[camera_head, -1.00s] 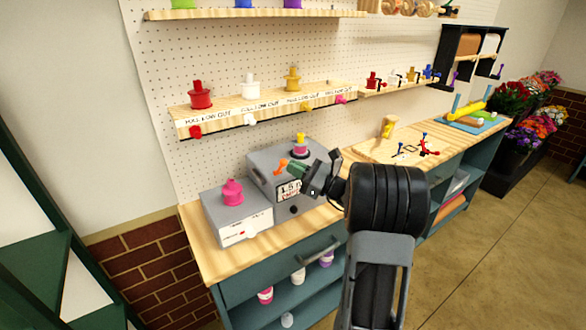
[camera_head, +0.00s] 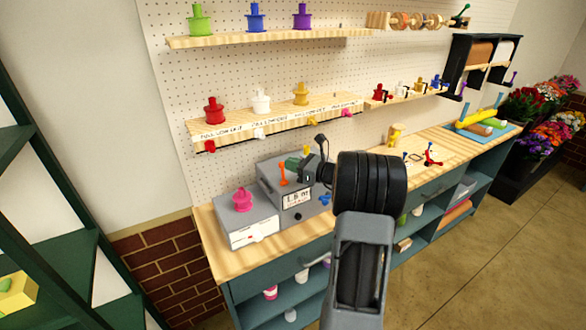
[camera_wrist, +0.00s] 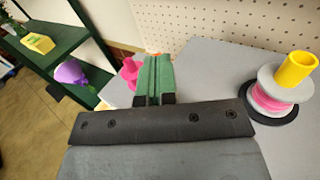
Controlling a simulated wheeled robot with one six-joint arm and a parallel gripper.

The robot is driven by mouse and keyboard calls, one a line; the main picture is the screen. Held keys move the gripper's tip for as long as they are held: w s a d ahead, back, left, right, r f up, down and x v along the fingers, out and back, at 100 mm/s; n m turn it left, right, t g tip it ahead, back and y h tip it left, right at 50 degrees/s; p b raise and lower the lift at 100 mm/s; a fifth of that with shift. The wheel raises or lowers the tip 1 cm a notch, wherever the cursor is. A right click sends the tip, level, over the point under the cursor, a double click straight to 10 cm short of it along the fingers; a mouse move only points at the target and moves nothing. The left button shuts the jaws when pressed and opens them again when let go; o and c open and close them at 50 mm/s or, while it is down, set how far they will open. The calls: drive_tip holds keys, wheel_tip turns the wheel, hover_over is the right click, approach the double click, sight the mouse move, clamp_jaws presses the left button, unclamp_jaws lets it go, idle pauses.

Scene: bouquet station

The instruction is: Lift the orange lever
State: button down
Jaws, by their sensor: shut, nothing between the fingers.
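The orange lever (camera_head: 283,174) stands near upright on the front left of the grey machine (camera_head: 297,213). My gripper (camera_head: 297,166) is just right of the lever's upper end in the head view. In the wrist view the green fingers (camera_wrist: 152,78) are pressed together with nothing between them. Only a small orange patch (camera_wrist: 152,53) shows beyond the fingertips there, so I cannot tell whether they touch the lever.
A pink spool with a yellow top (camera_wrist: 280,88) stands on the machine to the right of my fingers. A grey box with a pink knob (camera_head: 242,201) is on the left. A blue lever (camera_head: 325,199) is at the machine's right. Shelves (camera_head: 275,130) with knobs hang above.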

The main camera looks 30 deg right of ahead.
drive_tip(key=shift+w, duration=0.35)
drive_tip(key=shift+s+r, duration=0.2)
drive_tip(key=shift+r, duration=0.05)
drive_tip(key=s+d+r, duration=0.6)
drive_tip(key=s+d, duration=0.1)
drive_tip(key=s, duration=0.2)
drive_tip(key=shift+s+r, duration=0.15)
drive_tip(key=shift+r, duration=0.25)
